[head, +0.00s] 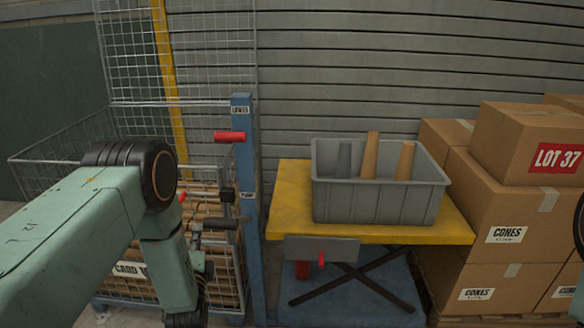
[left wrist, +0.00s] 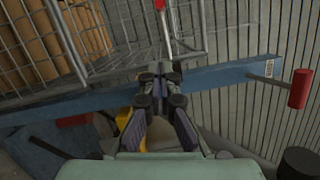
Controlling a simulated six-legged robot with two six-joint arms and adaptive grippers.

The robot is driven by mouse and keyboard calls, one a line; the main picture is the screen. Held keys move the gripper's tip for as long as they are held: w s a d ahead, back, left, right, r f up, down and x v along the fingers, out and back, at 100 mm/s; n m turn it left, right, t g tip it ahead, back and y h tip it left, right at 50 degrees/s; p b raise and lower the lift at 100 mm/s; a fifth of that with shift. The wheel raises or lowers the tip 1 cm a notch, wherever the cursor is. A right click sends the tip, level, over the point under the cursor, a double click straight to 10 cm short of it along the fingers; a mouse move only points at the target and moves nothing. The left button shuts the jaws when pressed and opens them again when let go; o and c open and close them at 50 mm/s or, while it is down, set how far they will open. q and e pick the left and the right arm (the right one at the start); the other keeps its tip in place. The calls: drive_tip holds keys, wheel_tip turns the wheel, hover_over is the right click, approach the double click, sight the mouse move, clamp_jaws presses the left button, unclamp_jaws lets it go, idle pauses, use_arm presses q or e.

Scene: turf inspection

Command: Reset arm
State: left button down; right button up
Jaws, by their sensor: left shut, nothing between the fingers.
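My left arm comes in from the left in the head view, bends at a dark round joint and hangs down. My left gripper (head: 226,225) is partly hidden by the arm there, in front of the wire cage and near the blue post. In the left wrist view my left gripper (left wrist: 160,72) is shut and empty, its dark fingers together before the blue post (left wrist: 220,75). My right gripper is out of view; only a bit of my right arm shows at the right edge of the head view.
The wire cage (head: 130,50) holds brown rolls, and a red handle (head: 229,137) sticks out beside the blue post. A yellow-topped table (head: 290,195) carries a grey bin (head: 375,203) with several cones. Stacked cardboard boxes (head: 510,185) stand at right.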

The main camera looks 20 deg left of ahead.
use_arm(q)
drive_tip(key=s+d+f+n+g+h, duration=0.3)
drive_tip(key=s+d+f+n+g, duration=0.15)
drive_tip(key=s+f, duration=0.2)
drive_tip(key=s+d+f+n+g+h, duration=0.2)
drive_tip(key=s+d+f+n+g, duration=0.15)
drive_tip(key=s+f+n, duration=0.35)
drive_tip(key=s+d+n+g+h, duration=0.1)
drive_tip(key=s+d+g, duration=0.2)
drive_tip(key=s, duration=0.5)
drive_tip(key=s+d+n+g+h, duration=0.1)
drive_tip(key=s+d, duration=0.3)
drive_tip(key=s, duration=0.4)
drive_tip(key=s+d+n+g+h+p, duration=0.1)
drive_tip(key=s+d+g, duration=0.2)
drive_tip(key=s, duration=0.5)
drive_tip(key=shift+d+r+n+g, duration=0.15)
drive_tip(key=shift+r+n+g, duration=0.15)
drive_tip(key=shift+g, duration=0.5)
drive_tip(key=shift+f+h, duration=0.1)
drive_tip(key=shift+h, duration=0.2)
drive_tip(key=shift+s, duration=0.1)
